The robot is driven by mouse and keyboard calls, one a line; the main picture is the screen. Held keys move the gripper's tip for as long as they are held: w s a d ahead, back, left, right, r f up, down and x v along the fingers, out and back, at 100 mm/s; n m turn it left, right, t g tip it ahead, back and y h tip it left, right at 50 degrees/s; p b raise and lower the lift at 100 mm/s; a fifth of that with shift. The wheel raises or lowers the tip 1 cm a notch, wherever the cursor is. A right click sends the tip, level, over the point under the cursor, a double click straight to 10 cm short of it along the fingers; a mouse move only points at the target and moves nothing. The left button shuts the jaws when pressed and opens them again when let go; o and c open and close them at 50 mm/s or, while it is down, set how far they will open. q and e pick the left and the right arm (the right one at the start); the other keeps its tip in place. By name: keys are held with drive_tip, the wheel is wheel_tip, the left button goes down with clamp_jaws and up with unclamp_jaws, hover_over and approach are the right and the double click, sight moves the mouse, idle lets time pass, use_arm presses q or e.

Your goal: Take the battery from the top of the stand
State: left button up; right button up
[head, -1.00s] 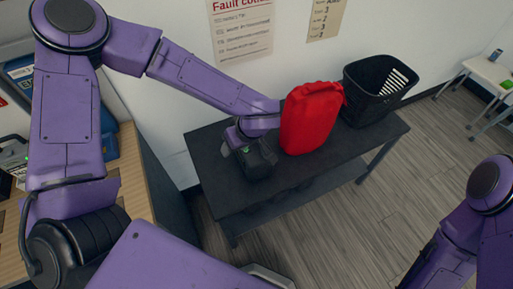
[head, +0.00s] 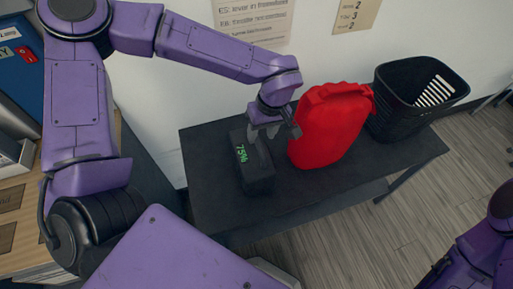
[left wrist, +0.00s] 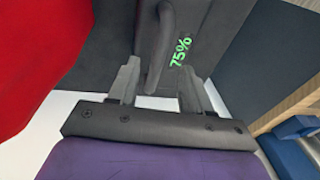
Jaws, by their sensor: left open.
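The battery (head: 257,172) is a black block with a handle and a green "75%" readout. It stands on the dark top of the stand (head: 214,205), toward the left end. My left gripper (head: 274,132) is open at the battery's upper far end. In the left wrist view, the battery's handle (left wrist: 154,60) appears between the two spread fingers (left wrist: 160,88), and the readout is to its right. I cannot tell whether a finger touches the handle. Only part of my right arm shows at the lower right; its gripper is not visible.
A red jerrycan-like container (head: 330,130) stands close to the right of my left gripper. A black slotted basket (head: 412,105) is at the stand's right end. A wall with posters (head: 253,18) is behind. A wooden counter (head: 20,205) is at the left.

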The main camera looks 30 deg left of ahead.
sight(257, 140)
use_arm(q)
drive_tip(key=shift+s+a+f, duration=0.1)
drive_tip(key=shift+a+f, duration=0.1)
drive_tip(key=shift+f, duration=0.3)
drive_tip(key=f, duration=0.1)
drive_tip(key=a+f, duration=0.1)
drive_tip(key=f, duration=0.1)
drive_tip(key=w+f, duration=0.1)
drive_tip(key=f, duration=0.1)
drive_tip(key=shift+a+f, duration=0.1)
drive_tip(key=shift+a, duration=0.2)
drive_tip(key=shift+s, duration=0.1)
clamp_jaws()
drive_tip(key=shift+r, duration=0.2)
idle(0.3)
